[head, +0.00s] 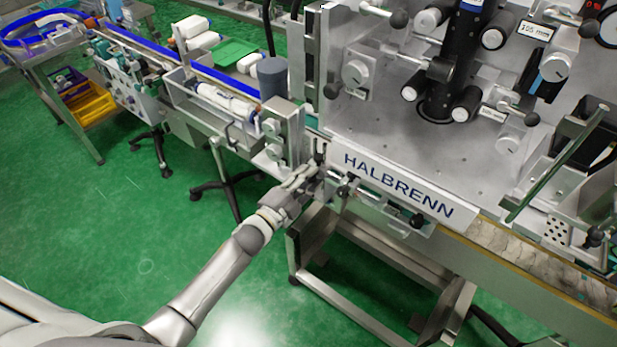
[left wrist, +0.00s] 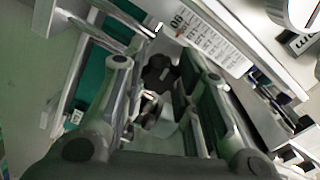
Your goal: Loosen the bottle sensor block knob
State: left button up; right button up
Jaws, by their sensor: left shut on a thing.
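My left gripper (head: 311,174) is at the front edge of the machine, just left of the HALBRENN plate. In the left wrist view its fingers (left wrist: 160,88) are closed around a black lobed knob (left wrist: 159,70), which I take to be the bottle sensor block knob. The fingers stand on either side of it. In the head view the knob is hidden by the gripper, and the sensor block around it cannot be made out clearly. My right gripper does not show.
The HALBRENN plate (head: 398,184) and a rail with black knobs lie just right of the gripper. A grey block with round dials (head: 281,135) stands just above left. The conveyor (head: 213,72) with white bottles runs to the upper left. Green floor (head: 130,235) is open at left.

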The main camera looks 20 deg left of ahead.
pick_arm(q)
jog(key=n, duration=0.5)
jog(key=f+n+p, duration=0.1)
jog(key=n, duration=0.1)
jog(key=shift+s+a+n, duration=0.15)
jog(key=shift+a+n, duration=0.05)
jog(key=shift+n, duration=0.2)
dwell(0.4)
jog(key=o, duration=1)
jog(key=shift+c, duration=0.2)
jog(key=shift+o, duration=0.5)
jog(key=shift+r, duration=0.2)
jog(key=v, duration=1.2)
